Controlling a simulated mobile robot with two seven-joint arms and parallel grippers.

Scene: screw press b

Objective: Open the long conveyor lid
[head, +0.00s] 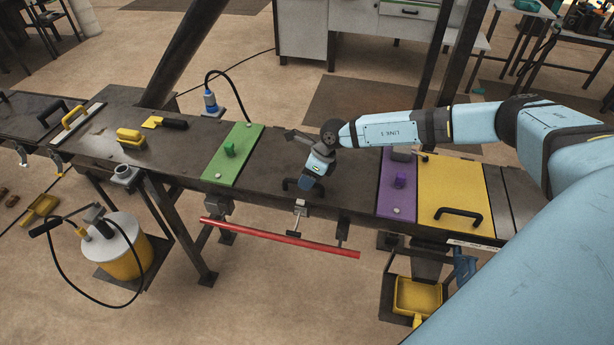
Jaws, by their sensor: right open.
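The long conveyor lid (357,184) is the dark flat panel between the green plate and the purple plate, lying level with the conveyor top. A black handle (289,184) sits near its front edge and is partly hidden by my right gripper. My right gripper (308,184) is open and points down at this handle; I cannot tell if its fingers touch it or stand around it. My left gripper is not in view.
The green plate (225,165) with a green knob and the purple plate (396,201) flank the lid. A yellow panel (456,178) with a black handle lies further right. A red bar (280,238) runs along the front below the conveyor.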

